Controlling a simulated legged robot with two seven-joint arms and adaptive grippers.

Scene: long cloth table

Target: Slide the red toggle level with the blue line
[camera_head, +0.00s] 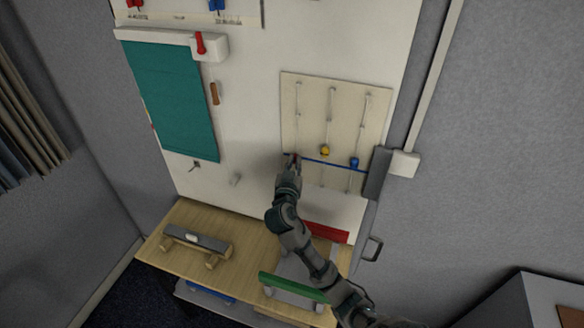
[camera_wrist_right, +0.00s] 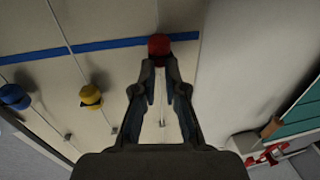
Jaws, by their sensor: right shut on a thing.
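The red toggle (camera_wrist_right: 159,46) is between my right gripper's fingertips and overlaps the blue line (camera_wrist_right: 112,44) in the wrist view. The gripper hides part of it, so exact alignment is hard to judge. My right gripper (camera_head: 291,160) is shut on the toggle at the left slot of the cream panel (camera_head: 310,115). In the head view the blue line (camera_head: 335,163) runs rightward from the gripper across the panel. My left gripper is not in view.
A yellow toggle (camera_head: 325,151) and a blue toggle (camera_head: 354,163) sit in the other slots, to the right. A grey box (camera_head: 378,172) borders the panel. A teal cloth (camera_head: 175,100) hangs at left. A wooden shelf (camera_head: 185,218) lies below the white board.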

